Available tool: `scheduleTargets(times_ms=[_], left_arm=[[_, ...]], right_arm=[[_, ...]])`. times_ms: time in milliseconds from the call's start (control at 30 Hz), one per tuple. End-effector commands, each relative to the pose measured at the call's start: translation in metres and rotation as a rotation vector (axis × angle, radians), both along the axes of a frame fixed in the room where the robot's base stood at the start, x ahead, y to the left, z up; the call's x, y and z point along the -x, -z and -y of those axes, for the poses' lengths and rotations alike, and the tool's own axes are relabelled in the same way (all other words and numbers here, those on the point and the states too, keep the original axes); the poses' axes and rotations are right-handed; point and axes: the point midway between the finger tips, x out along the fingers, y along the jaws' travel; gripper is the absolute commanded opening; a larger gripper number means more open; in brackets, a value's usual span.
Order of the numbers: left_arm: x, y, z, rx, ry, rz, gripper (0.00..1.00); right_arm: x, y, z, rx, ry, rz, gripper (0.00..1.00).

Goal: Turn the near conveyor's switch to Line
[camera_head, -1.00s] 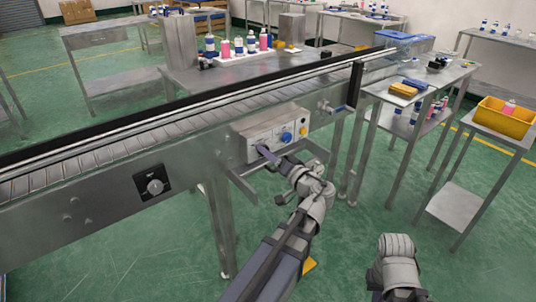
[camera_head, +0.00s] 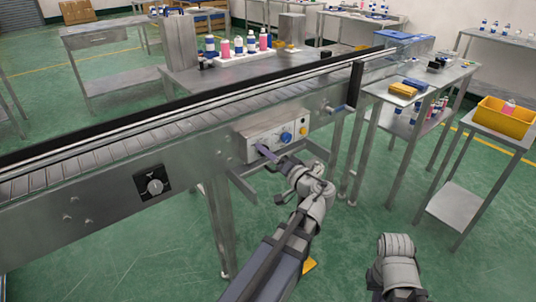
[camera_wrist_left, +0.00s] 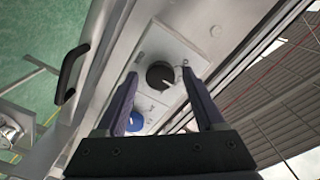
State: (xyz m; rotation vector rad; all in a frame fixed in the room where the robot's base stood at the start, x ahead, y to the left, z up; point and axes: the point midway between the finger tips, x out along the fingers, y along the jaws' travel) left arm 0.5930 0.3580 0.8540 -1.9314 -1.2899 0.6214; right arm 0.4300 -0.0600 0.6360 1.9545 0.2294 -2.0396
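The near conveyor (camera_head: 110,165) carries a pale control box (camera_head: 252,133) on its side. A round black switch knob (camera_wrist_left: 160,75) with a white mark is on the box's face in the left wrist view. My left gripper (camera_wrist_left: 160,78) is open, with its two fingertips apart on either side of the knob; contact cannot be told. In the head view my left gripper (camera_head: 263,150) reaches the box's lower left and hides the knob. A blue button (camera_head: 286,137) sits beside it, also visible in the left wrist view (camera_wrist_left: 135,121). My right gripper is not in view.
A separate black plate with a silver knob (camera_head: 154,186) is on the conveyor's side, further left. A metal bracket (camera_head: 243,187) juts out below the box. A side table holds a yellow bin (camera_head: 500,122).

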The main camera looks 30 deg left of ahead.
Motion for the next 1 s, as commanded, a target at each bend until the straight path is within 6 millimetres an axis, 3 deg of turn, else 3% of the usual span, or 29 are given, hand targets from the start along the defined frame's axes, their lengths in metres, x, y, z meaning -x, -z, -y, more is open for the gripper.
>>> scheduleTargets(times_ms=[267,700,1000], left_arm=[[0.001,0.000,0.001,0.000,0.000,0.000,0.74],[0.024,0.000,0.059,0.000,0.004,0.000,0.74],[0.030,0.000,0.073,0.000,0.000,0.000,0.74]], right_arm=[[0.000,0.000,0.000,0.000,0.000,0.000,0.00],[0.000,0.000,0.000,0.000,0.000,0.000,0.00],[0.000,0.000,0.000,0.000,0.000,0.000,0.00]])
